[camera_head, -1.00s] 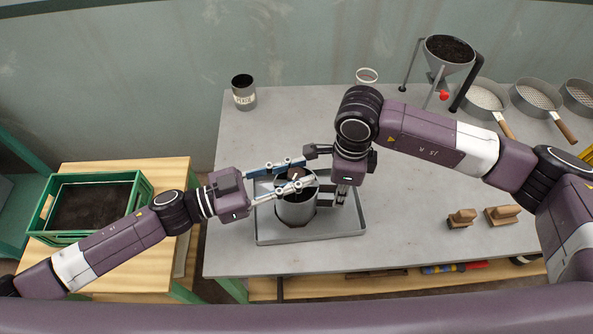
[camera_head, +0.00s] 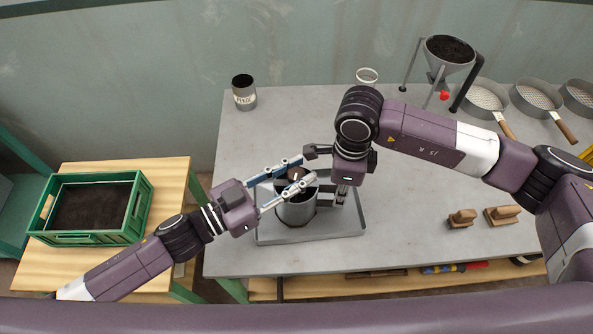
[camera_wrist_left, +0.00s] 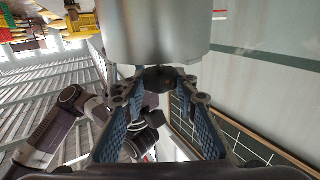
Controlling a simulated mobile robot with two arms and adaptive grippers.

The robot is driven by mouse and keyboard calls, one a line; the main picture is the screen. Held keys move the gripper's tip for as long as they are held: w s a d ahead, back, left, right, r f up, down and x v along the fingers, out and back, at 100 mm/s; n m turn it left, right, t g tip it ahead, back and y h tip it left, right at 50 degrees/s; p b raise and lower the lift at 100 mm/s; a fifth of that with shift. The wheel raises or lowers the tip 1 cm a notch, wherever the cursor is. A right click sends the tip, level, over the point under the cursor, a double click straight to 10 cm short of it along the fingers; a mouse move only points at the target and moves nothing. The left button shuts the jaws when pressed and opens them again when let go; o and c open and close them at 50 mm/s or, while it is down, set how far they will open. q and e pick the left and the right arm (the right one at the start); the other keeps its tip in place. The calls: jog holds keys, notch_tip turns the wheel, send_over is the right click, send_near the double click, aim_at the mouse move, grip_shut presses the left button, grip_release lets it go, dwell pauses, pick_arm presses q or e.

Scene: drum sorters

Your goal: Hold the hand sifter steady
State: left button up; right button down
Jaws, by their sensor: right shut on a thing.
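The hand sifter (camera_head: 295,212), a grey metal cylinder, stands upright over the shallow metal tray (camera_head: 345,232) on the table. My left gripper (camera_head: 297,172) is at its upper rim, with its two blue-padded fingers spread apart. The left wrist view shows a grey cylinder wall (camera_wrist_left: 160,35) beyond these fingers, and a dark piece (camera_wrist_left: 158,78) between the tips; I cannot tell whether they touch it. My right gripper (camera_head: 338,190) points down at the sifter's right side, shut on a part of it. That grip is mostly hidden by the arm.
A labelled can (camera_head: 244,95) stands at the back left of the table. A funnel stand (camera_head: 448,58) with dark soil and several sieves (camera_head: 482,97) are at the back right. Wooden brushes (camera_head: 502,214) lie at right. A green crate (camera_head: 137,212) of soil stands at left.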

pick_arm(q)
jog(key=o, duration=0.4)
jog(key=shift+c, duration=0.2)
jog(key=shift+s+a+f, duration=0.1)
jog(key=shift+s+a, duration=0.05)
jog(key=shift+a, duration=0.1)
jog(key=v, duration=1.1)
jog(key=shift+a, duration=0.2)
